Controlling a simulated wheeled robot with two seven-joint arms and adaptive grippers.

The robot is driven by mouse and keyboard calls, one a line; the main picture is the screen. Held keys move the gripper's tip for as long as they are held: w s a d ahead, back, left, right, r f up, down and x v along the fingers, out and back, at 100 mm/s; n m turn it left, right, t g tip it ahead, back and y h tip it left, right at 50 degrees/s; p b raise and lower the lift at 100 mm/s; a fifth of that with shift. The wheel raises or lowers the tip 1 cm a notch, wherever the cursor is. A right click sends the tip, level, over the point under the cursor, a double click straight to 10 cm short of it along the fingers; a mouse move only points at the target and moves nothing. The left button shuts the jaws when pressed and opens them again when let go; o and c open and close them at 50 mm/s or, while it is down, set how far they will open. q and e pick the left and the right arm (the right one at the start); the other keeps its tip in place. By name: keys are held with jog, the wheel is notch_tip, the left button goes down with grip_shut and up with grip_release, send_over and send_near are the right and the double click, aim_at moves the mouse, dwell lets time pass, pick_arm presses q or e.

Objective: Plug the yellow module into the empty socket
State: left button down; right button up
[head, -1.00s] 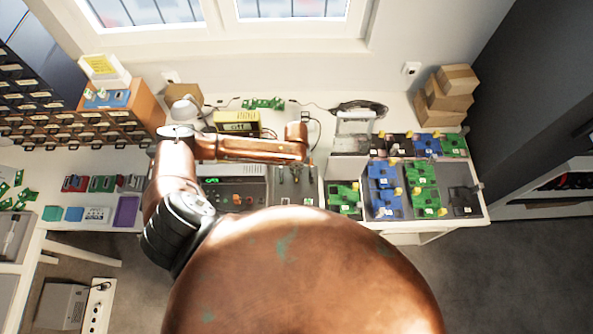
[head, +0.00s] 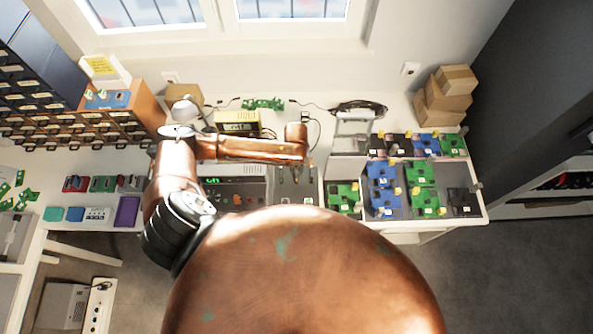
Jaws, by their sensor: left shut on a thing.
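My left arm reaches in from the left, and its gripper (head: 296,174) points down over the grey panel (head: 284,195) at the middle of the bench. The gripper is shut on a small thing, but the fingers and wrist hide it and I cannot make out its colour. I cannot pick out the yellow module for certain, nor the empty socket. My right gripper is not in view.
A yellow meter (head: 237,121) stands behind my forearm. Blue modules (head: 384,188) and green modules (head: 422,187) sit on boards at the right. A grey instrument (head: 229,185) is left of the gripper. Cartons (head: 447,95) stand at the back right.

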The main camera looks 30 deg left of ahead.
pick_arm(q)
jog(key=shift+f, duration=0.15)
jog(key=c, duration=2)
grip_release()
notch_tip(320, 180, up, 12)
